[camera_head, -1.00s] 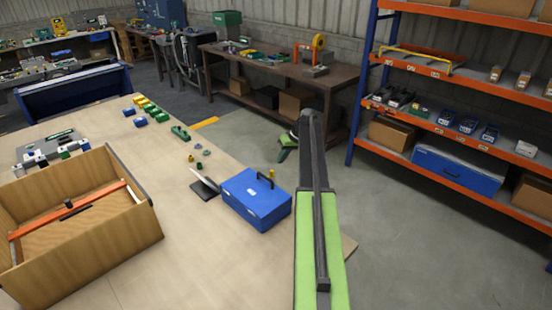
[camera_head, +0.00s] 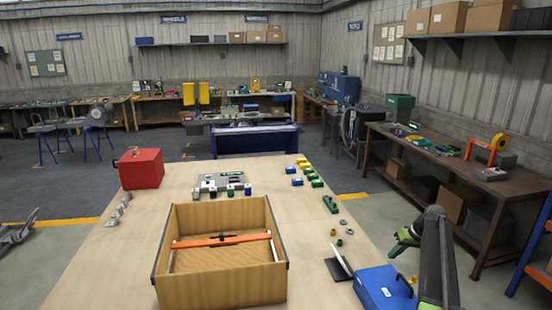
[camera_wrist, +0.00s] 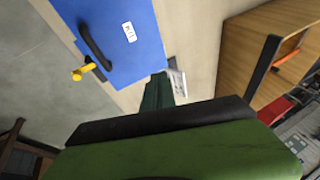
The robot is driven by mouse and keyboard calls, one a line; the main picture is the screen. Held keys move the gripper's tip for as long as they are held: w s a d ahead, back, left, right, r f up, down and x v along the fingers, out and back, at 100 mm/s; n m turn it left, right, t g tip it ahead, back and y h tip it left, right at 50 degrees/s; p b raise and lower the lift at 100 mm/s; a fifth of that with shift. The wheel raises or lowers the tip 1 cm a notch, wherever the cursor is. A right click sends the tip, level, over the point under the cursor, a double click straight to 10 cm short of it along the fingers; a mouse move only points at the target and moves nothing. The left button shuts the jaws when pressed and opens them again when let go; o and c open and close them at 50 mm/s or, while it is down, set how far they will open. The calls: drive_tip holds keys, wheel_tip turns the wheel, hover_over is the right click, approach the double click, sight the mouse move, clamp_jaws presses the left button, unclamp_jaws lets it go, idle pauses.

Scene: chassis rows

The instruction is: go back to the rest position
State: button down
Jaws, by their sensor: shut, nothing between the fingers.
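My gripper (camera_head: 404,240) is at the right in the head view, off the right edge of the wooden table (camera_head: 100,265). It is small and dark there, at the end of my folded green and black arm. The wrist view shows its dark green end (camera_wrist: 158,92) at the middle, shut, with nothing held. The blue toolbox (camera_head: 382,290) lies on the table just left of my arm.
On the table stand an open wooden box (camera_head: 222,292) with an orange bar, a red toolbox (camera_head: 140,168), a dark tablet (camera_head: 338,262) and several small blocks. A workbench (camera_head: 440,160) stands at the right. Grey floor is clear between it and the table.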

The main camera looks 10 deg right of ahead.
drive_tip(key=a+f+n+g+b, duration=0.1)
drive_tip(key=a+f+n, duration=0.15)
drive_tip(key=a, duration=1.45)
drive_tip(key=s+a+f+g+b, duration=0.1)
drive_tip(key=s+a, duration=0.2)
drive_tip(key=a, duration=0.3)
drive_tip(key=s+a+f+n+h+b, duration=0.1)
drive_tip(key=s+a, duration=0.2)
drive_tip(key=a, duration=0.4)
drive_tip(key=s+a+f+g+b, duration=0.1)
drive_tip(key=s+a+f, duration=0.15)
drive_tip(key=a, duration=0.35)
drive_tip(key=s+a+m+h, duration=0.1)
drive_tip(key=s, duration=0.7)
drive_tip(key=s+a+m+h, duration=0.1)
drive_tip(key=s+a+m, duration=0.1)
drive_tip(key=s, duration=0.5)
drive_tip(key=shift+s+a+f+g+h, duration=0.2)
drive_tip(key=shift+s+a+g+h, duration=0.1)
drive_tip(key=shift+s+h, duration=0.1)
